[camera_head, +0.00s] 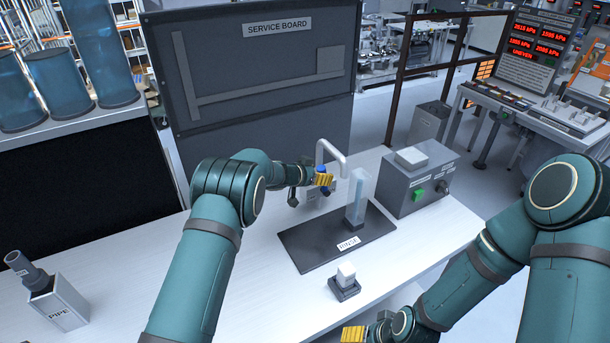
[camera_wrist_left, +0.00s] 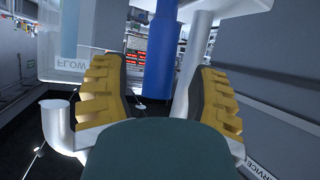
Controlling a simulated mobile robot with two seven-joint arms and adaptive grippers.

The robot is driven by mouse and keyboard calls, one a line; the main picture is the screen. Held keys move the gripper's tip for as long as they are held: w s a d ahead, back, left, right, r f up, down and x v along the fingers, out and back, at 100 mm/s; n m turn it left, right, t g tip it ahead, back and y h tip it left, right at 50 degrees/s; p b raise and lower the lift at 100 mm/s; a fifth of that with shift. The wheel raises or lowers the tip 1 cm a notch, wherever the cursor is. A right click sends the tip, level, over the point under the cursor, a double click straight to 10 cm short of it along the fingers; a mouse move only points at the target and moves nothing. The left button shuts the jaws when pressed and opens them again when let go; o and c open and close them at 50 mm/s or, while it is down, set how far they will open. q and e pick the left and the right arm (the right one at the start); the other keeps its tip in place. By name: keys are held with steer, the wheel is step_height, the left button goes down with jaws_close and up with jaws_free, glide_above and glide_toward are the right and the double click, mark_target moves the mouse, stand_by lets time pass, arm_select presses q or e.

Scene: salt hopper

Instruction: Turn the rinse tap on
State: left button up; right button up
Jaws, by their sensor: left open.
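The rinse tap (camera_head: 332,150) is a white bent pipe behind the dark mat labelled RINSE (camera_head: 300,246). Its blue handle (camera_head: 320,169) shows at my left gripper (camera_head: 323,180). In the left wrist view the blue handle (camera_wrist_left: 163,50) hangs between the yellow finger pads of the left gripper (camera_wrist_left: 157,75), with gaps on both sides. A white pipe (camera_wrist_left: 190,72) stands beside the handle, close to one pad. The bent white spout (camera_wrist_left: 57,122) is at the left. My right gripper (camera_head: 354,334) is cut off at the bottom edge of the head view; its fingers cannot be read.
A clear bluish column (camera_head: 356,205) stands on the mat. A grey control box (camera_head: 415,180) with a green button is to its right. A small white-topped block (camera_head: 345,282) sits in front. A PIPE holder (camera_head: 58,302) is at the left. The white counter between is clear.

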arm_select(q)
steer(key=v, duration=1)
steer(key=shift+s, duration=0.2)
steer(key=shift+o, duration=0.2)
steer(key=shift+a, duration=0.1)
steer(key=shift+f, duration=0.1)
steer(key=c, duration=0.5)
steer(key=f, duration=0.1)
steer(key=s+d+f+n+b, duration=0.1)
steer(key=f+n+h+b, duration=0.1)
steer(key=shift+s+d+t, duration=0.15)
steer(key=shift+d+t, duration=0.1)
steer(key=shift+t, duration=0.05)
jaws_close()
steer(key=s+a+f+n+t+y+b, duration=0.1)
steer(key=s+f+n+t+y+b, duration=0.15)
steer(key=n+t+b, duration=0.6)
steer(key=s+a+f+n+t+y+b, duration=0.1)
steer(key=s+a+f+n+y+b, duration=0.2)
steer(key=n, duration=1.1)
steer(key=w+d+r, duration=0.1)
steer(key=w+d, duration=0.2)
steer(key=w, duration=0.3)
steer(key=w+d+r+b, duration=0.1)
steer(key=w+d, duration=0.2)
steer(key=w, duration=0.3)
steer(key=shift+w+d, duration=0.3)
steer(key=shift+w, duration=0.05)
